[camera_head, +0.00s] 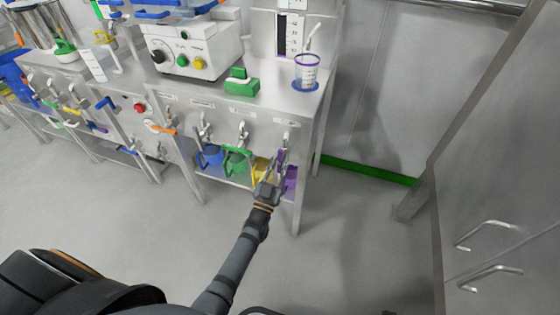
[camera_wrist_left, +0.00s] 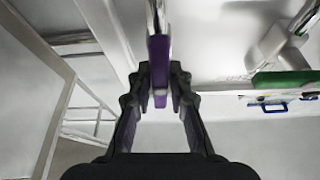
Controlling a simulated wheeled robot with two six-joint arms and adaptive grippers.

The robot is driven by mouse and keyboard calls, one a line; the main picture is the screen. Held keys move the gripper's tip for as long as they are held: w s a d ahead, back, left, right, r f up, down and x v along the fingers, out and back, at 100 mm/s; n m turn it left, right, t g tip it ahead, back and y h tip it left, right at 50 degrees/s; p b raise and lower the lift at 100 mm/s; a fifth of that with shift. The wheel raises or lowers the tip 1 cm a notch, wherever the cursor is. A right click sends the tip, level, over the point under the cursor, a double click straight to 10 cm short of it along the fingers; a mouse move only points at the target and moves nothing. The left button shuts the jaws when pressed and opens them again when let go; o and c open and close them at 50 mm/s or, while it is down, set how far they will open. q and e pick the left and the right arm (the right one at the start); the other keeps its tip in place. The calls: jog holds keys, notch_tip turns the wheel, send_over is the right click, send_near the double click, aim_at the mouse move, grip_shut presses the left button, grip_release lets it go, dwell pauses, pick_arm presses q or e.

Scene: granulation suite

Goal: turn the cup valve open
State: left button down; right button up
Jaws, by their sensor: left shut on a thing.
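The rightmost tap (camera_head: 288,138) has a purple lever (camera_head: 282,156). It is below the clear cup (camera_head: 307,72) with a purple rim that stands on the bench top. My left gripper (camera_head: 271,180) is at this lever. In the left wrist view, my left gripper (camera_wrist_left: 160,78) is shut on the purple lever (camera_wrist_left: 159,55), whose lower end sits between the fingertips. The lever hangs roughly downward. The label above it is too small to read. My right gripper is not in view.
Blue (camera_head: 209,156), green (camera_head: 237,160) and yellow (camera_head: 262,170) containers stand on the shelf under the taps, with a purple one (camera_head: 291,179) behind my gripper. A steel cabinet (camera_head: 500,190) is at the right. The floor between is clear.

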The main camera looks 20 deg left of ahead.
pick_arm(q)
jog(key=shift+f+n, duration=0.1)
jog(key=shift+n, duration=0.4)
jog(key=c, duration=1.3)
grip_release()
jog(key=shift+o, duration=0.2)
jog(key=shift+s, duration=0.1)
jog(key=v, duration=1.2)
jog(key=shift+d+f, duration=0.1)
jog(key=shift+d, duration=0.05)
